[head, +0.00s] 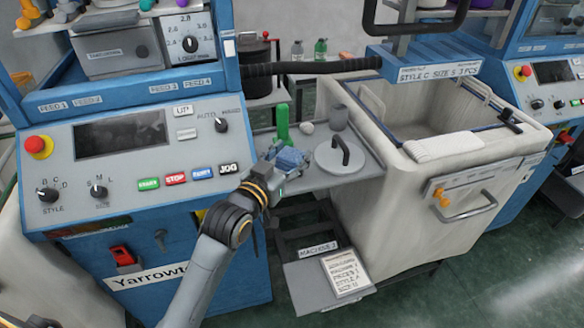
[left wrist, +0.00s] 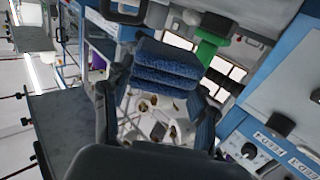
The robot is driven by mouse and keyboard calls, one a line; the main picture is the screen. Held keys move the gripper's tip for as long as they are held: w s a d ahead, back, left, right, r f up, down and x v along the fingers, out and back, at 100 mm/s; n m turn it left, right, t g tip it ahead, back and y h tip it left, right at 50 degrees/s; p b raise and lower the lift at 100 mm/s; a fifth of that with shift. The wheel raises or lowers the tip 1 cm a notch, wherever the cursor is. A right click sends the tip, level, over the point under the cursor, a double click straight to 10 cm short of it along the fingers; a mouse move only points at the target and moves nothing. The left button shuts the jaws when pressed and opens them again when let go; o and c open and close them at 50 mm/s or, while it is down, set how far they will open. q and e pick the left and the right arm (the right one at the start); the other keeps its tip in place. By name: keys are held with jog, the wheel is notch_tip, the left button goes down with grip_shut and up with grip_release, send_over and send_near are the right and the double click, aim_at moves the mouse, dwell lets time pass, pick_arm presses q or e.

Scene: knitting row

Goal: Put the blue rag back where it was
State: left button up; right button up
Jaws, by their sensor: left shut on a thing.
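The blue rag (head: 292,159) is a folded, thick cloth at the end of my left arm. My left gripper (head: 273,172) is shut on it, over the small grey shelf (head: 303,182) between the blue machine and the white bin. In the left wrist view the rag (left wrist: 166,66) shows as stacked dark blue folds between the fingers of my left gripper (left wrist: 155,98). I cannot tell whether the rag touches the shelf. My right gripper is not in view.
The machine panel (head: 130,150) is left and the bin (head: 440,200) right.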

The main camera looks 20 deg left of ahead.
aim_at(292, 167)
pick_arm(q)
jog(key=shift+w+d+f, duration=0.1)
jog(key=shift+w+f, duration=0.35)
jog(key=shift+f, duration=1.8)
jog(key=o, duration=1)
jog(key=shift+r, duration=0.1)
